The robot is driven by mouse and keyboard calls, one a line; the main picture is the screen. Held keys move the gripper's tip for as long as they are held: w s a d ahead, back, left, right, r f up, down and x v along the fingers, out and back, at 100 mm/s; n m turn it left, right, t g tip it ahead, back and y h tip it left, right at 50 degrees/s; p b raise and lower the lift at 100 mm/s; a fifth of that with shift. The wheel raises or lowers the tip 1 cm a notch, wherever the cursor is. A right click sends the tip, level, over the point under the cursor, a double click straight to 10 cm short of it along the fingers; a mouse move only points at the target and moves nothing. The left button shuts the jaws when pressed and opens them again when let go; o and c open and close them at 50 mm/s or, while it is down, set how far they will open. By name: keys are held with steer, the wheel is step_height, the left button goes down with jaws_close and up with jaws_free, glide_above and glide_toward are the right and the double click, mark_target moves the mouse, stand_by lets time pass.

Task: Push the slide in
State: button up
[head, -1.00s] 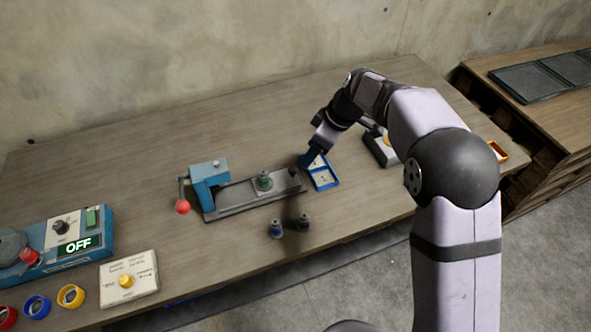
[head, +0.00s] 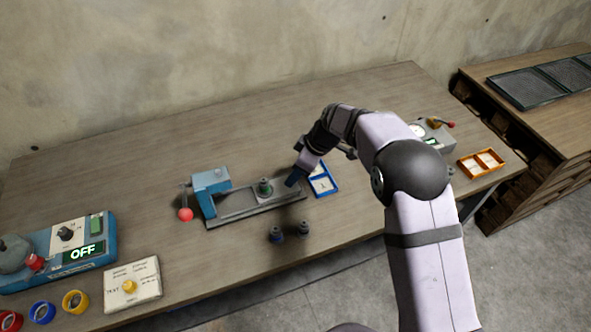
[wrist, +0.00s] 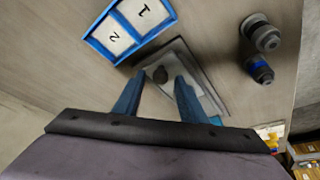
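The slide (head: 282,197) is a grey plate in a long grey fixture with a blue press head (head: 211,180) at its left end. A dark, green-ringed part (head: 264,187) stands on it. My gripper (head: 292,182) is low at the slide's right end. In the wrist view my gripper (wrist: 162,78) has its two blue fingers apart. A dark round knob (wrist: 160,74) on the grey plate (wrist: 183,61) shows between the fingertips. I cannot tell whether a finger touches it. The green-ringed part is out of the wrist view.
A blue tray (head: 333,189) with cards marked 1 and 2 lies just behind my gripper. Two small dark parts (head: 276,233) (head: 304,228) stand in front of the fixture. A red-ball lever (head: 186,214) hangs at its left. A blue control box (head: 85,252) reads OFF.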

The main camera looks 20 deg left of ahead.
steer(key=shift+a+f, duration=0.1)
steer(key=shift+f, duration=0.1)
jaws_close()
steer(key=b, duration=0.3)
glide_above(258, 196)
steer(key=shift+w, duration=0.1)
jaws_free()
steer(key=shift+a, duration=0.1)
steer(key=shift+r, duration=0.1)
steer(key=b+v, duration=0.2)
steer(key=v, duration=0.5)
